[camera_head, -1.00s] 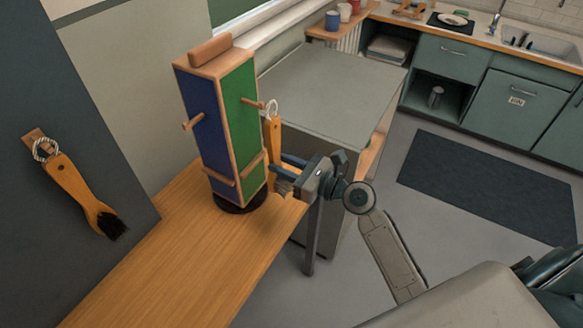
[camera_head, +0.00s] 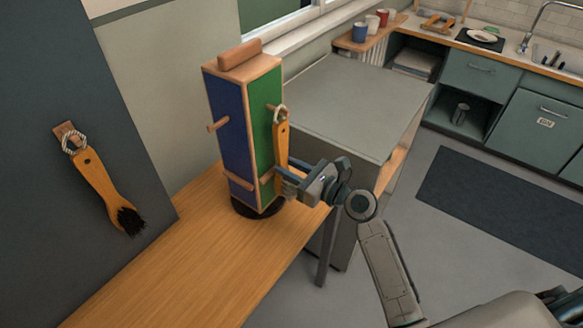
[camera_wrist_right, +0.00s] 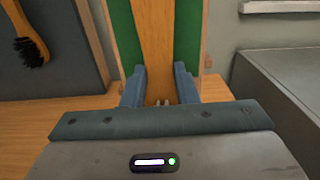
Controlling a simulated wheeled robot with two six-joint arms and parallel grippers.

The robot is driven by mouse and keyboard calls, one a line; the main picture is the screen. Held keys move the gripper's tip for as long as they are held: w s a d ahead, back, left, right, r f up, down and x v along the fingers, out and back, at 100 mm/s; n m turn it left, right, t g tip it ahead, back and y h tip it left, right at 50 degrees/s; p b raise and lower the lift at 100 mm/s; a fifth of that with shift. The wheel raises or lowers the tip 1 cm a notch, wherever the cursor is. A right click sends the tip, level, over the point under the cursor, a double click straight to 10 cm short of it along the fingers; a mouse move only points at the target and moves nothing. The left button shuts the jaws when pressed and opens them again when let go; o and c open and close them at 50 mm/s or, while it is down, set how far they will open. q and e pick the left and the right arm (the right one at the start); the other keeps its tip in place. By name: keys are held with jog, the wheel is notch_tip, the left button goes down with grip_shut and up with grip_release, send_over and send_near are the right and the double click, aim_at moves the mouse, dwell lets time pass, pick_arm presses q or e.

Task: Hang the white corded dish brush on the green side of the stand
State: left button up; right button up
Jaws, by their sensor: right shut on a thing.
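The wooden stand (camera_head: 228,115) is upright on the table, with a blue side and a green side (camera_head: 263,120). A peg (camera_head: 270,106) sticks out of the green side. My right gripper (camera_head: 284,172) is shut on the white corded dish brush (camera_head: 281,145), holding it upright, cord loop up, against or just in front of the green side. The loop overlaps the peg; I cannot tell whether it is around it. In the right wrist view the brush handle (camera_wrist_right: 157,40) stands between the fingers before the green side. My left gripper is not in view.
A black-bristled brush (camera_head: 100,192) hangs by its cord on the dark panel (camera_head: 60,240) at left. The wooden table (camera_head: 190,265) is bare in front of the stand. A grey cabinet (camera_head: 355,105) stands behind my right gripper.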

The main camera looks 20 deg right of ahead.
dwell(0.3)
jog(key=o, duration=1.1)
jog(key=shift+s+d, duration=0.1)
jog(key=shift+p+v, duration=0.55)
jog(key=shift+v, duration=2.85)
